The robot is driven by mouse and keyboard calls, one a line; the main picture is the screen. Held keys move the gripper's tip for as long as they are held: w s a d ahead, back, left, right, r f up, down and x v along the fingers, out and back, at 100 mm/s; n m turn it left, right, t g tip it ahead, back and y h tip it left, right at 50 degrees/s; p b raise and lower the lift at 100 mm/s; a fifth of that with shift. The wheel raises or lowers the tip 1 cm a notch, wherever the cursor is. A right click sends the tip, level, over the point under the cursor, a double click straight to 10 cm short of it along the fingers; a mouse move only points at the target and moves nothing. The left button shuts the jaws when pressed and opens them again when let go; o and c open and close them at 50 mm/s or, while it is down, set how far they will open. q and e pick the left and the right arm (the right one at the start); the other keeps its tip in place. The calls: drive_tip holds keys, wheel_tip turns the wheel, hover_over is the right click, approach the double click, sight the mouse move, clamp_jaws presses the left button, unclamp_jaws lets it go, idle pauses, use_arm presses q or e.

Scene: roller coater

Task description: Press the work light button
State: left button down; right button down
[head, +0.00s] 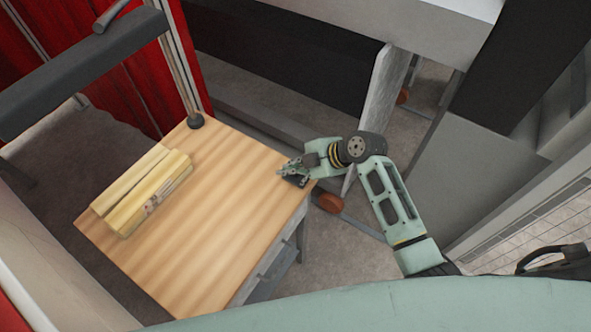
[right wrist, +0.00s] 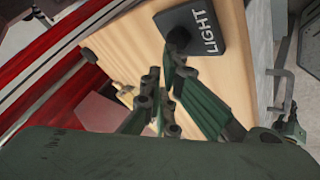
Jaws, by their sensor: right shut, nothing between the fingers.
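The work light button is on a dark square plate (right wrist: 198,30) marked "LIGHT" in the right wrist view. A dark round knob (right wrist: 178,37) stands out at the plate's side. In the head view the dark plate (head: 297,182) lies at the right corner of the wooden table, partly covered by my right gripper. My right gripper (head: 284,171) is shut and empty, low over that corner. In the right wrist view its fingers (right wrist: 165,75) point toward the knob, very close to it. I cannot tell whether they touch it. My left gripper is not in view.
The wooden table (head: 205,235) carries a bundle of yellowish blocks (head: 145,190) at its left. A dark post foot (head: 196,121) stands at the back corner. A red curtain (head: 150,85) hangs behind. Grey machine panels (head: 440,165) rise to the right. The table's front is clear.

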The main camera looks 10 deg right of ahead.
drive_tip(key=shift+f, duration=0.15)
idle(0.4)
drive_tip(key=shift+f+b, duration=0.35)
drive_tip(key=shift+b, duration=0.15)
drive_tip(key=shift+r, duration=0.1)
drive_tip(key=shift+r+p, duration=0.3)
drive_tip(key=shift+r, duration=0.1)
wheel_tip(320, 180, up, 6)
drive_tip(key=p, duration=0.4)
drive_tip(key=shift+p, duration=0.3)
drive_tip(key=shift+s, duration=0.1)
